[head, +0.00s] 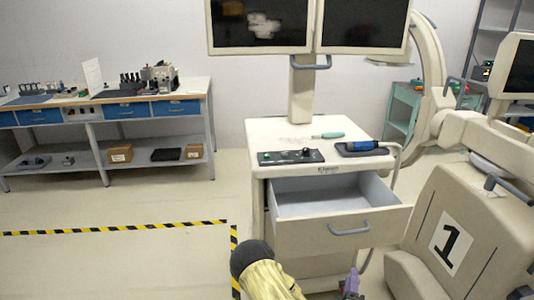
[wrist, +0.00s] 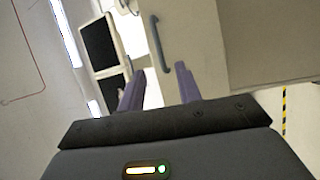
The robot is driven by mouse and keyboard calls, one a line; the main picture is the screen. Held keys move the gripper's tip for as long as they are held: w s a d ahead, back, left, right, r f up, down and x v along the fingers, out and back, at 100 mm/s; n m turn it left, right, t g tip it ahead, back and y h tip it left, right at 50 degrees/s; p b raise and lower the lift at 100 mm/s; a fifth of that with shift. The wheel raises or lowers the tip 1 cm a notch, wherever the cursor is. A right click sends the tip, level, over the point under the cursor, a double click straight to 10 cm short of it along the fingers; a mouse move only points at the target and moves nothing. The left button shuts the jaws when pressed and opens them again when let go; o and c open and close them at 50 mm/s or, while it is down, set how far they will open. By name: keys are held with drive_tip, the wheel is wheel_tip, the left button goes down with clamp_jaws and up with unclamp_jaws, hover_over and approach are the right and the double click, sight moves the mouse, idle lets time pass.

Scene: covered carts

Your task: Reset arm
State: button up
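My gripper (wrist: 160,88) shows in the wrist view with its two purple fingers apart and nothing between them. In the head view only a purple part of my gripper (head: 351,284) shows at the bottom edge, below the cart's open drawer (head: 318,238). My arm's pale yellow link with a dark rounded end is to its left. In the wrist view a pale panel with a grey-blue handle (wrist: 160,44) lies beyond the fingertips. The fingers are not around the handle, and I cannot tell the gap to it.
The white cart (head: 262,184) carries a control panel (head: 290,156), a blue-and-black tool (head: 361,147) and two monitors above. A beige machine marked 1 (head: 450,242) stands close at right. A workbench (head: 150,98) is at the back left. The floor at left is clear around striped tape (head: 120,228).

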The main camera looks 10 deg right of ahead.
wheel_tip(320, 180, down, 4)
drive_tip(key=a+m+g+y, duration=0.1)
drive_tip(key=m+g, duration=0.9)
drive_tip(key=m, duration=0.2)
drive_tip(key=s+a+r+g+y, duration=0.3)
drive_tip(key=s+a+r+y, duration=0.25)
drive_tip(key=a+r, duration=0.4)
drive_tip(key=s+a+r+g+y+p, duration=0.1)
drive_tip(key=s+a+r+g, duration=0.2)
drive_tip(key=s+r, duration=0.25)
wheel_tip(320, 180, up, 13)
drive_tip(key=p, duration=1.3)
drive_tip(key=shift+s+p, duration=0.2)
drive_tip(key=shift+p, duration=0.2)
drive_tip(key=shift+d+r, duration=0.1)
